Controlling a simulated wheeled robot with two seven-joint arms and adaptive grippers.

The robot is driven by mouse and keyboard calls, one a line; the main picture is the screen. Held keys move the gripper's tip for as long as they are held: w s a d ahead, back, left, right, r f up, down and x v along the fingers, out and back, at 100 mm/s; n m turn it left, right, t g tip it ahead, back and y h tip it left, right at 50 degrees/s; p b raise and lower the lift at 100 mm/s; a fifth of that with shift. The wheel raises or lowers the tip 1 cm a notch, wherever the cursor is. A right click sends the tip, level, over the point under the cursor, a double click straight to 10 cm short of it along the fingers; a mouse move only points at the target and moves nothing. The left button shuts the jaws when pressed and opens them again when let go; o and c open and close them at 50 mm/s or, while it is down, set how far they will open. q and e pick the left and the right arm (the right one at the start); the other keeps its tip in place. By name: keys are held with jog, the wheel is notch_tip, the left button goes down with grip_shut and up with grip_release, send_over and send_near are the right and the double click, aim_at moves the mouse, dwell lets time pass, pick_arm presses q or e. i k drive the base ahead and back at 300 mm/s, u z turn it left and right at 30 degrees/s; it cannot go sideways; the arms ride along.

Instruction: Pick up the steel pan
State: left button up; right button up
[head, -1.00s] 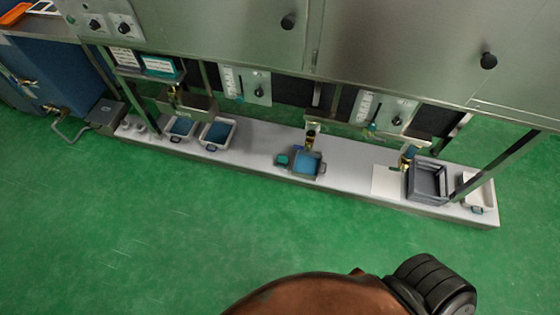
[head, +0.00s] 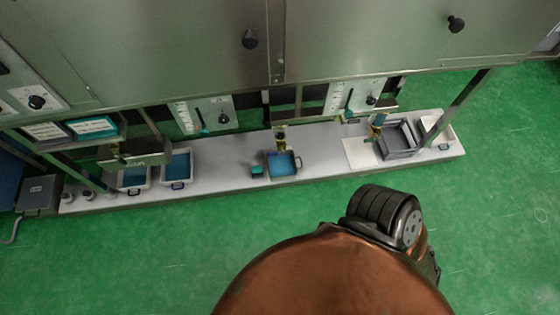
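A square steel-coloured pan (head: 281,164) with blue inside and a small side handle stands on the long pale ledge, near its middle, below a brass tap (head: 281,143). It looks like the steel pan, though it is small in the picture. Two white-rimmed trays with blue inside, a left one (head: 134,178) and a right one (head: 177,170), stand further left on the ledge. Neither of my grippers shows in the head view, and nothing is seen touching the pan.
A small teal-topped item (head: 257,171) sits just left of the pan. A grey open bin (head: 397,142) and a white tray (head: 441,136) stand at the ledge's right end. A steel cabinet (head: 360,40) overhangs the ledge (head: 225,158).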

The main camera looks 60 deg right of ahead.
aim_at(281, 167)
jog(key=z, duration=0.5)
jog(key=i, duration=0.6)
jog(key=z, duration=0.75)
